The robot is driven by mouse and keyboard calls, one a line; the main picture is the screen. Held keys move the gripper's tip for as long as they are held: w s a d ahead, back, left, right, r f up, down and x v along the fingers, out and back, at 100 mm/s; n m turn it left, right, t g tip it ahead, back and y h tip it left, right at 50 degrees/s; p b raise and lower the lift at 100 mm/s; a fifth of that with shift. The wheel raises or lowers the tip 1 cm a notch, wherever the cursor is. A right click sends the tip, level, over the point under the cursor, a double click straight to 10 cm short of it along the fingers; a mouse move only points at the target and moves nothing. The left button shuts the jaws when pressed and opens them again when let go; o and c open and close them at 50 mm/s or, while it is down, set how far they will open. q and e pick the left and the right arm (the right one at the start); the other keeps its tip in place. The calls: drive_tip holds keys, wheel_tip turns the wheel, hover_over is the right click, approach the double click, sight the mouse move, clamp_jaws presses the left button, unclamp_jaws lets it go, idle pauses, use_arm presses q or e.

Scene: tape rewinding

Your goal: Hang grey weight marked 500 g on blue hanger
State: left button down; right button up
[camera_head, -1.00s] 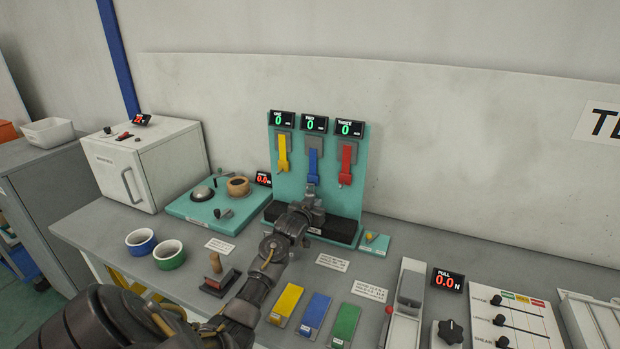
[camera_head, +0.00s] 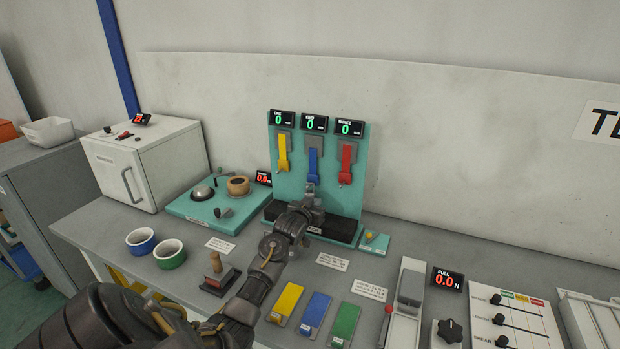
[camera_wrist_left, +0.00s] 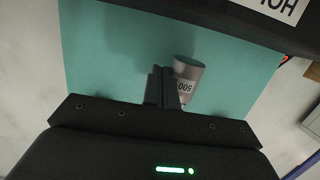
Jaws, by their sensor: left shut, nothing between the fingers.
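The blue hanger (camera_head: 313,165) is the middle of three coloured strips on the teal board (camera_head: 331,183). My left gripper (camera_head: 310,198) is just below its lower end, in front of the board. In the left wrist view the gripper's fingers (camera_wrist_left: 160,87) are shut with nothing between them. The grey weight (camera_wrist_left: 188,74), a cylinder with an upside-down 500 label in that view, is right beside the fingertips and partly hidden by them. In the head view the gripper largely covers that spot, so I cannot tell whether the weight hangs on the blue hanger. My right gripper is not in view.
A yellow hanger (camera_head: 283,155) and a red hanger (camera_head: 346,162) flank the blue one closely. A dark ledge (camera_head: 340,229) runs along the board's foot. Yellow, blue and green blocks (camera_head: 314,312) lie in front on the grey bench.

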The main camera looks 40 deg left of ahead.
use_arm(q)
drive_tip(key=shift+a, duration=0.15)
idle(0.6)
drive_tip(key=shift+d+p, duration=0.4)
drive_tip(key=shift+p, duration=0.1)
idle(2.9)
idle(0.4)
drive_tip(key=shift+s+d+r+p, duration=0.1)
drive_tip(key=shift+s+d+p, duration=0.1)
drive_tip(key=shift+s+p, duration=0.25)
drive_tip(key=s+d+p, duration=0.3)
drive_tip(key=s+p, duration=0.2)
drive_tip(key=s, duration=0.1)
drive_tip(key=shift+d, duration=0.3)
idle(0.7)
